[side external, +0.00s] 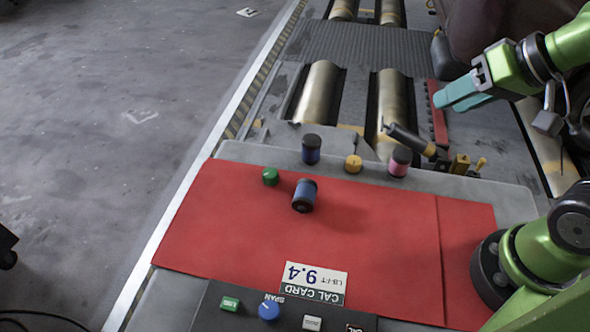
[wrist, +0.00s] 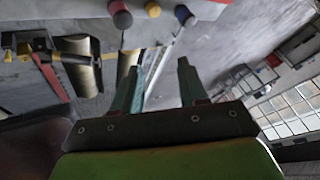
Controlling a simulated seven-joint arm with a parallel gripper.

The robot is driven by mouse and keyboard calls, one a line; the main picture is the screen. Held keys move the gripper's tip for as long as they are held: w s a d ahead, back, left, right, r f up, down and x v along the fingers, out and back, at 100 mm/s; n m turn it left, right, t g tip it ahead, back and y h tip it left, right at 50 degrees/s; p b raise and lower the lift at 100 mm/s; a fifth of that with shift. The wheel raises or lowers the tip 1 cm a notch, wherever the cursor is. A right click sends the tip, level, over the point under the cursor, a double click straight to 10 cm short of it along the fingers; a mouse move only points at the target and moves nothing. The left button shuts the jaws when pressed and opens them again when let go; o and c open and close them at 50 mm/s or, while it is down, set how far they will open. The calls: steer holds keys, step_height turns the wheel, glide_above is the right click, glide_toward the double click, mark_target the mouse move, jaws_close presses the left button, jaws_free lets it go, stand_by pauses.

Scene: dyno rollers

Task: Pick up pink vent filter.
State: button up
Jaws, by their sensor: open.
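The pink vent filter (side external: 399,162) is a small pink cylinder with a dark top. It stands on the grey ledge behind the red mat, right of a yellow knob-like piece. In the wrist view the pink filter (wrist: 121,16) is at the top edge, partly cut off. My gripper (side external: 440,101) is raised at the upper right, above and behind the filter, clear of it. In the wrist view its two teal fingers (wrist: 162,66) are spread with nothing between them.
A dark blue filter (side external: 311,149), a yellow piece (side external: 353,164), a green cap (side external: 270,176) and a tipped blue cylinder (side external: 304,196) are nearby. A black-handled tool (side external: 408,138) lies just behind the pink filter. Metal rollers (side external: 318,92) lie beyond. The red mat's (side external: 230,245) middle is mostly clear.

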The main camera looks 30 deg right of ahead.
mark_target(393, 158)
steer(key=o, duration=0.6)
